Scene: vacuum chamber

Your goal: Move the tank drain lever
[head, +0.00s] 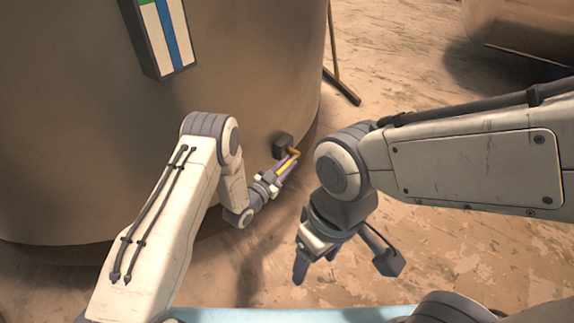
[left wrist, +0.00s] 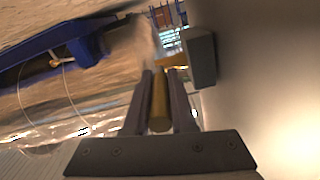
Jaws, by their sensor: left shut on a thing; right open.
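The tank drain lever (head: 293,152) is a small orange-brown handle on a dark block (head: 283,145) low on the side of the large tank (head: 240,75). My left gripper (head: 289,164) is at the lever, with its fingers shut on it. In the left wrist view the brass-coloured lever (left wrist: 160,103) lies between the two fingers, beside the dark grey block (left wrist: 201,57). The fingers hide part of the lever in the head view. My right gripper (head: 345,272) is open and empty, apart from the tank, with its fingers pointing down above the floor.
A panel with green, white and blue stripes (head: 162,35) is on the tank's wall above my left arm. A thin dark stand (head: 340,75) is beside the tank. Another rounded vessel (head: 525,30) is at the top right. Worn floor (head: 410,75) between them is clear.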

